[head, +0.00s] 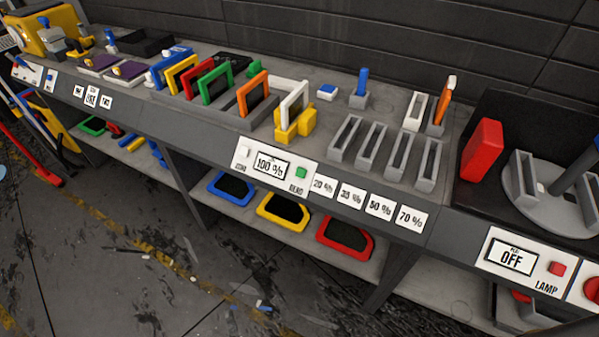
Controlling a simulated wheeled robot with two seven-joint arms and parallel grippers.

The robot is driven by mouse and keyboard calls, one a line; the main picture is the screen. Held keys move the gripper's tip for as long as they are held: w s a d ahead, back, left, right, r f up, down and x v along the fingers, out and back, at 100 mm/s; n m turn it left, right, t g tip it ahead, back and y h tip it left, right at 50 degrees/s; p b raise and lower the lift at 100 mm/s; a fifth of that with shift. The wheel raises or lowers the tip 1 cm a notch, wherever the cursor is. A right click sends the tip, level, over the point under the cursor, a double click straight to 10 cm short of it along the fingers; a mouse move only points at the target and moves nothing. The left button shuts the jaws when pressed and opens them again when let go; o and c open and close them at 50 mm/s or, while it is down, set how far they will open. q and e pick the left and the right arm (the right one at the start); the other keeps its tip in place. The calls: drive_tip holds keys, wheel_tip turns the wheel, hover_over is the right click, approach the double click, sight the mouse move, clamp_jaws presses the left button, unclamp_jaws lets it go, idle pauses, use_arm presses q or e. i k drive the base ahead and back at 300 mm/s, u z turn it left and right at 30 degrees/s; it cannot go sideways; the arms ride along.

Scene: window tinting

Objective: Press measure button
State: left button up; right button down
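A white panel (244,172) on the bench's front edge carries a display (270,166) reading "100 %". A green button (301,173) sits to the right of the display, with a small label below it that looks like "READ". A white button (244,151) sits to the left, its label too small to read surely. No button is plainly marked "measure". Neither of my grippers is in view.
Colored framed panes (215,84) stand left of the holder. Grey slots (371,145) stand to the right, above percent labels (351,195). A lamp panel (511,257) reading "OFF" and a red block (481,150) are at the right. Framed trays (283,212) lie on the lower shelf.

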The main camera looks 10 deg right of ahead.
sight(301, 172)
drive_tip(key=u, duration=2.65)
drive_tip(key=i, duration=1.85)
drive_tip(key=z, duration=3.15)
